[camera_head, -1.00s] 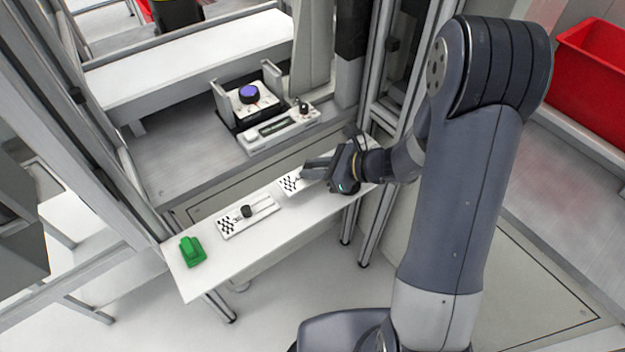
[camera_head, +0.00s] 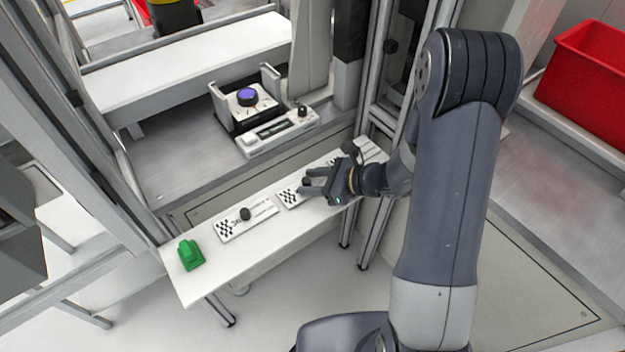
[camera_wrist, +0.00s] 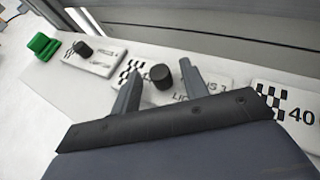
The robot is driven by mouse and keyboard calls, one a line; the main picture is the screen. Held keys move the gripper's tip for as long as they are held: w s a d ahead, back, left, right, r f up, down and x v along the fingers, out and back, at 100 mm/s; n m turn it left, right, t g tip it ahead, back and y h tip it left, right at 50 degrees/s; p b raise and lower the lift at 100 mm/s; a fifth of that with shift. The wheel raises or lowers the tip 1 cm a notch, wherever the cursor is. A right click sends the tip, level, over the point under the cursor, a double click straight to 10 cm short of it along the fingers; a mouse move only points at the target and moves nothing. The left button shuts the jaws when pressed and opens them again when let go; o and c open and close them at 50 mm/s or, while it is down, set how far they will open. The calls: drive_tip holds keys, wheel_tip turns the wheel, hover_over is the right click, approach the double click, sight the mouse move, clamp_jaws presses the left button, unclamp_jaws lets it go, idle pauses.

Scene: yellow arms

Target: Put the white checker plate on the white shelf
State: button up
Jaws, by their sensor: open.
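Several white plates with black checker patterns lie on a narrow white shelf (camera_head: 205,285). The left plate (camera_head: 232,229) has a black knob. The middle plate (camera_head: 287,199) is partly hidden by my gripper (camera_head: 305,189). In the wrist view, the open fingers of my gripper (camera_wrist: 159,70) stand on either side of the black knob (camera_wrist: 161,77) of the middle plate (camera_wrist: 212,92). I cannot tell whether they touch it. A right plate (camera_wrist: 273,98) marked "40" shows at the right of the wrist view.
A green object (camera_head: 190,254) sits at the shelf's left end. Metal posts (camera_head: 385,75) rise behind my arm. A red bin (camera_head: 590,75) is at right.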

drive_tip(key=v, duration=1.2)
drive_tip(key=x, duration=1.1)
drive_tip(key=shift+a, duration=0.2)
wheel_tip(320, 180, up, 2)
drive_tip(key=shift+w+a+r, duration=0.15)
drive_tip(key=shift+r, duration=0.65)
